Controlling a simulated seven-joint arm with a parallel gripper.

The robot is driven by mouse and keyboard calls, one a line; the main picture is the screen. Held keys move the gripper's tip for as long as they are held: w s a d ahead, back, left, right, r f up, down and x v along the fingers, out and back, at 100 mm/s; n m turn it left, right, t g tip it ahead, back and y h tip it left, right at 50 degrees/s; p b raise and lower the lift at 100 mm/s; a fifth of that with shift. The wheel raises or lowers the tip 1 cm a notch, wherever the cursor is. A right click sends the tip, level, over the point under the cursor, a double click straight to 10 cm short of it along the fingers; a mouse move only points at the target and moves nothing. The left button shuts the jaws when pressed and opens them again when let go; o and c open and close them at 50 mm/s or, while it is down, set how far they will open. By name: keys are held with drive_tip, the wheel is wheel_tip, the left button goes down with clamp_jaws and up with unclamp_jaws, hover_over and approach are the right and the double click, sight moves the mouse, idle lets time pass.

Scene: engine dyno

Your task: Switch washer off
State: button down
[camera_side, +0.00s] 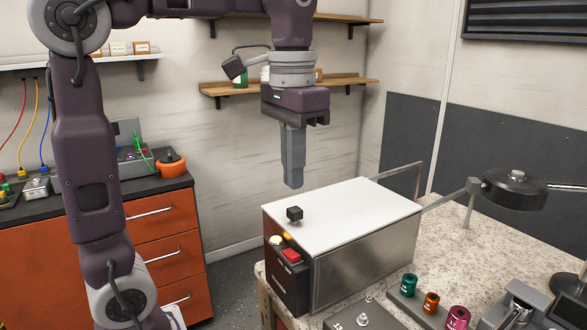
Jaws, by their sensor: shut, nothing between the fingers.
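The washer is likely the box-shaped machine (350,265) with a white top and metal sides, standing on a speckled counter. Its dark front panel (287,285) at the left end carries a red switch (291,255) and pale and orange buttons beside it. Whether the switch is on or off cannot be told. A small black knob (294,214) sits on the white lid near its front edge.
A round black lamp head (514,188) stands at right. An orange cabinet (160,235) is at left. Wooden shelves (345,80) hang behind my gripper.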

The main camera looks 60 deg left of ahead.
sight(293, 255)
drive_tip(key=shift+a, duration=0.1)
drive_tip(key=a+h, duration=0.1)
drive_tip(key=a, duration=0.1)
drive_tip(key=a+h, duration=0.1)
drive_tip(key=a, duration=0.1)
drive_tip(key=shift+w, duration=0.2)
drive_tip(key=d+f, duration=0.1)
drive_tip(key=f, duration=0.3)
drive_tip(key=d+f, duration=0.1)
drive_tip(key=f, duration=0.4)
drive_tip(key=d+f, duration=0.1)
drive_tip(key=f, duration=0.3)
drive_tip(key=shift+f, duration=0.35)
